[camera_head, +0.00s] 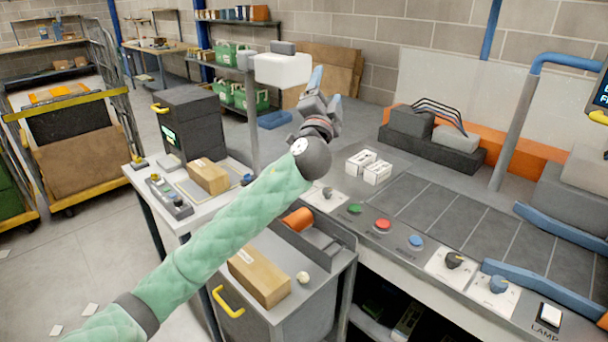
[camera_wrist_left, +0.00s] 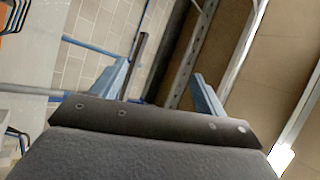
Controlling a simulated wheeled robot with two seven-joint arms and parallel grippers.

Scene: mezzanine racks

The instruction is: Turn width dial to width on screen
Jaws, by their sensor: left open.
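My left gripper (camera_head: 326,90) is raised over the back of the bench, left of and well away from both dials. Its blue fingers are apart and empty, as the left wrist view also shows (camera_wrist_left: 160,72). My right gripper is out of view.
Blue rails (camera_head: 545,290) and a grey post (camera_head: 515,135) stand near the dials. A cardboard box (camera_head: 258,277) lies on the front cabinet.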

